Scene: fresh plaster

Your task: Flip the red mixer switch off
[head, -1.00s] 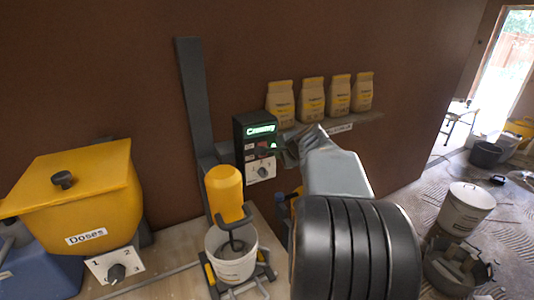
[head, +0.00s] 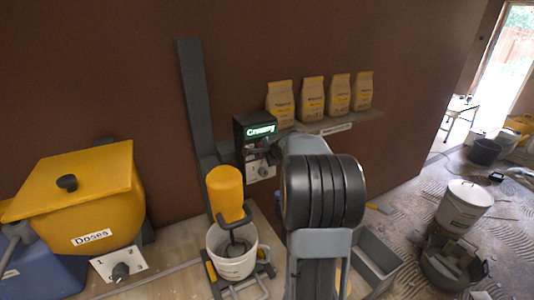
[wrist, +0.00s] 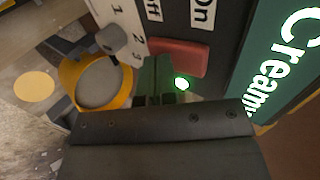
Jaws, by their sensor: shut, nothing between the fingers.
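The red switch (wrist: 178,57) shows in the wrist view beside the "On" and "Off" labels; which way it is tipped I cannot tell. A lit green lamp (wrist: 182,84) sits close to it. The dark control box (head: 241,127) carries a lit display (head: 261,131) reading "Creamy". My gripper (wrist: 157,82) is shut and empty, its tips close beside the switch; contact is unclear. In the head view my gripper (head: 268,149) is in front of the box and hides the switch. The yellow mixer (head: 225,192) stands over a white bucket (head: 230,268).
A numbered dial (wrist: 111,38) is left of the switch in the wrist view. A shelf (head: 336,129) with several bags is right of the box. A yellow bin (head: 80,197) labelled "Doses" stands at left.

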